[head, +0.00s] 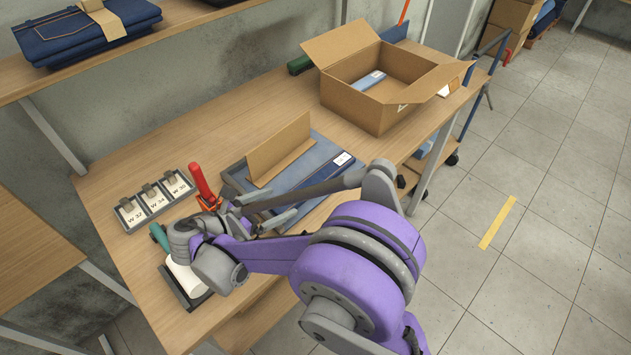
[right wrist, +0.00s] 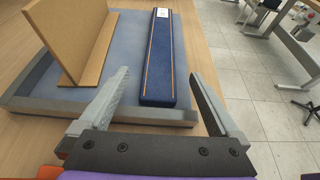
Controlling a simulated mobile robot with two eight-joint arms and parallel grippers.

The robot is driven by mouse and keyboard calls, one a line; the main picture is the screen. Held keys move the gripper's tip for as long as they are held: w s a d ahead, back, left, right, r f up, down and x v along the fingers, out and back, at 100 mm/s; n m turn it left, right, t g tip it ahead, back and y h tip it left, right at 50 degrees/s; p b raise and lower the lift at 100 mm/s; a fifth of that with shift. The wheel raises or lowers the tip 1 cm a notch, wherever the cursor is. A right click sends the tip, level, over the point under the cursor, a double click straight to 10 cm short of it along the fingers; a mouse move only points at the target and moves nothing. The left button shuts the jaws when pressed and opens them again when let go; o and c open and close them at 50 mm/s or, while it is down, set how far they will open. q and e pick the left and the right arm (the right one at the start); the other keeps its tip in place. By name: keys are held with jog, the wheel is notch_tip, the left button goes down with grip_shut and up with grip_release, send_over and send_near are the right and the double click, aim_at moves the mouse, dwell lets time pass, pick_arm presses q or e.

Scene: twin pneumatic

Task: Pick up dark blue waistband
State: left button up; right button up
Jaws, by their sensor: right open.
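The dark blue waistband (right wrist: 164,62) is a long straight strip with orange stitching along its edges and a white label at its far end. It lies in a shallow blue-lined grey tray (right wrist: 35,104). In the head view, the waistband (head: 325,171) is partly hidden by my right arm. My right gripper (right wrist: 160,80) is open and empty. In the wrist view, its fingers appear on either side of the waistband's near end; I cannot tell their height above it. In the head view, my right gripper (head: 270,207) is over the tray's near part. My left gripper is out of view.
A cardboard divider (head: 279,150) stands upright in the tray beside the waistband. An open cardboard box (head: 352,105) stands farther back on the table. Labelled size bins (head: 152,200) and a red-handled tool (head: 202,183) lie left of the tray. Folded jeans (head: 65,38) sit on a shelf.

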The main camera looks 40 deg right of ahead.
aim_at(296, 195)
jog(key=x, duration=0.5)
jog(key=shift+d+f, duration=0.15)
jog(key=shift+d, duration=0.2)
jog(key=c, duration=1.5)
